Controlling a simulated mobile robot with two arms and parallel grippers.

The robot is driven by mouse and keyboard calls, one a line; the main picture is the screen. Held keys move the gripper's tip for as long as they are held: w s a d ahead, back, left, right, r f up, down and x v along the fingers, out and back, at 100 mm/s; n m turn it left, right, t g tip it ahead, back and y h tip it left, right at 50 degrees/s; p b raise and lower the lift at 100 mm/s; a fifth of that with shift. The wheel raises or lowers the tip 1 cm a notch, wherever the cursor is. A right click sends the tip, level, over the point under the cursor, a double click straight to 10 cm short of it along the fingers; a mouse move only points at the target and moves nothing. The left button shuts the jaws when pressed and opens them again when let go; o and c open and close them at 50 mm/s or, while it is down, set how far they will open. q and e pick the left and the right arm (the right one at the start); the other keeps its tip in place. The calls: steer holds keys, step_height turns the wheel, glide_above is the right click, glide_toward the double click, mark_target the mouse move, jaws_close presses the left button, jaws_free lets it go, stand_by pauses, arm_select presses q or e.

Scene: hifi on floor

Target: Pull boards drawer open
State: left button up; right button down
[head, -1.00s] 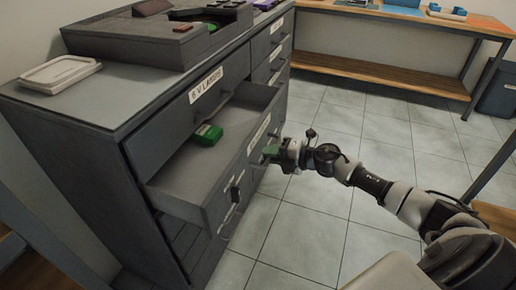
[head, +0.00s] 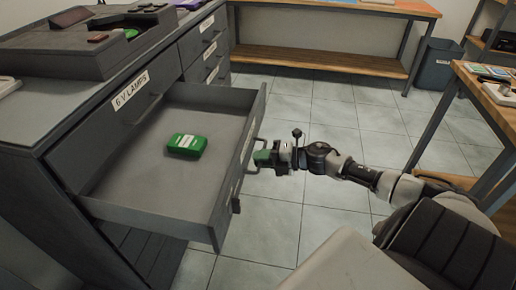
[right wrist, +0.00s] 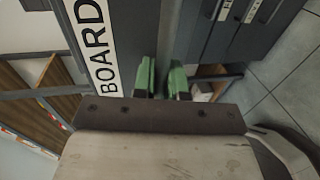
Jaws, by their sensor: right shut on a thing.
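The boards drawer (head: 176,204) stands well out of the grey cabinet in the head view, with a green box (head: 187,145) lying on its floor. In the right wrist view the drawer front carries a white label (right wrist: 92,45) reading "BOARD", partly cut off. My right gripper (head: 262,157) is at the drawer's front and shut on its handle (head: 251,155). Its green fingers (right wrist: 161,78) show close to the drawer front in the right wrist view, where the handle between them is hard to make out. My left gripper is not in view.
A drawer labelled "6 V LAMPS" (head: 131,91) sits shut above the open one. A dark tray unit (head: 77,45) stands on the cabinet top. A wooden bench (head: 325,62) is at the back, a table (head: 490,88) at right. Tiled floor (head: 335,118) is free between.

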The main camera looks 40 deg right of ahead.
steer(key=c, duration=1.2)
jaws_free()
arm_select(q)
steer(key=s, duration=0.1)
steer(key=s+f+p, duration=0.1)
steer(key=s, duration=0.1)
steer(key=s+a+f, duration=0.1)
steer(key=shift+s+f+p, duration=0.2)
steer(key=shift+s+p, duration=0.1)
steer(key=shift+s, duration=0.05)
arm_select(e)
steer(key=v, duration=1)
steer(key=shift+s+d, duration=0.25)
steer(key=shift+s, duration=0.1)
steer(key=shift+d+f, duration=0.1)
